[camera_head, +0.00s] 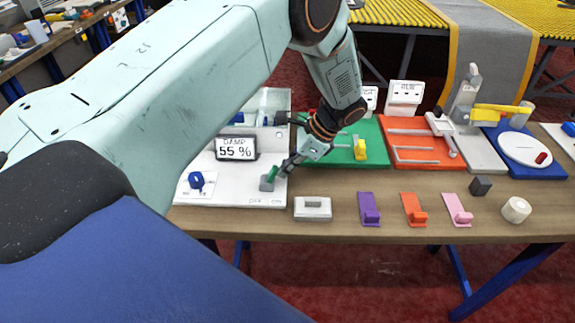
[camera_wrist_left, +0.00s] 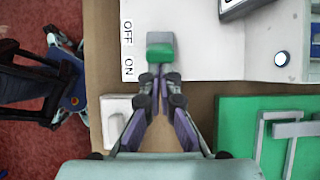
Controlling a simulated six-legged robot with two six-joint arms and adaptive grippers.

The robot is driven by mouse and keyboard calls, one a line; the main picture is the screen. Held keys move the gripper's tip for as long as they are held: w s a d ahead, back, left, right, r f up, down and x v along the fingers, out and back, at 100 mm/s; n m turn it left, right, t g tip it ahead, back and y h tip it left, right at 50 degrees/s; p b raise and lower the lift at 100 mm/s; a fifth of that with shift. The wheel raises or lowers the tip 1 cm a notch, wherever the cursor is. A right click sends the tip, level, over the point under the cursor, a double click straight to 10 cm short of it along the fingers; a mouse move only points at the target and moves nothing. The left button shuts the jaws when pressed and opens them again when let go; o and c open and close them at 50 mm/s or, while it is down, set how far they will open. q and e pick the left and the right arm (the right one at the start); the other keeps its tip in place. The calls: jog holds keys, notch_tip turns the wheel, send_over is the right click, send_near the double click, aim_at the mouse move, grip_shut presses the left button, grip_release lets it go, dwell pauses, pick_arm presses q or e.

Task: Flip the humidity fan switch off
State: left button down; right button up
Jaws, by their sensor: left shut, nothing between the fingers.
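The humidity fan switch is a green lever (camera_head: 272,173) on a small grey base (camera_head: 267,185), at the front right corner of a white board (camera_head: 225,190). In the left wrist view the green lever (camera_wrist_left: 160,52) leans toward the ON label (camera_wrist_left: 128,68), away from the OFF label (camera_wrist_left: 127,32). My left gripper (camera_head: 287,167) is shut and empty beside the lever. In the left wrist view its fingertips (camera_wrist_left: 160,76) sit just below the lever's ON-side end; I cannot tell whether they touch. My right gripper is not in view.
A display (camera_head: 236,148) reads DAMP 55 %. A blue knob (camera_head: 196,181) is on the same board. A white block (camera_head: 312,208) and purple (camera_head: 369,209), orange (camera_head: 414,210) and pink (camera_head: 457,210) clips line the front edge. A green board (camera_head: 340,158) adjoins on the right.

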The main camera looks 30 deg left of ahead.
aim_at(271, 172)
pick_arm(q)
jog(key=a+r+t+h+p, duration=0.1)
jog(key=p, duration=0.2)
jog(key=s+a+r+t+h+p, duration=0.1)
jog(key=h+p, duration=0.1)
jog(key=p, duration=0.1)
jog(key=shift+s+a+h, duration=0.15)
jog(key=shift+s+h, duration=0.05)
jog(key=shift+h, duration=0.1)
jog(key=shift+s+a+t+h+p, duration=0.3)
jog(key=shift+a+t+h+p, duration=0.2)
jog(key=shift+h, duration=0.2)
jog(key=shift+f, duration=0.2)
jog(key=shift+w, duration=0.1)
jog(key=shift+d+r, duration=0.15)
jog(key=shift+r, duration=0.25)
jog(key=shift+r+p, duration=0.45)
jog(key=shift+p, duration=0.2)
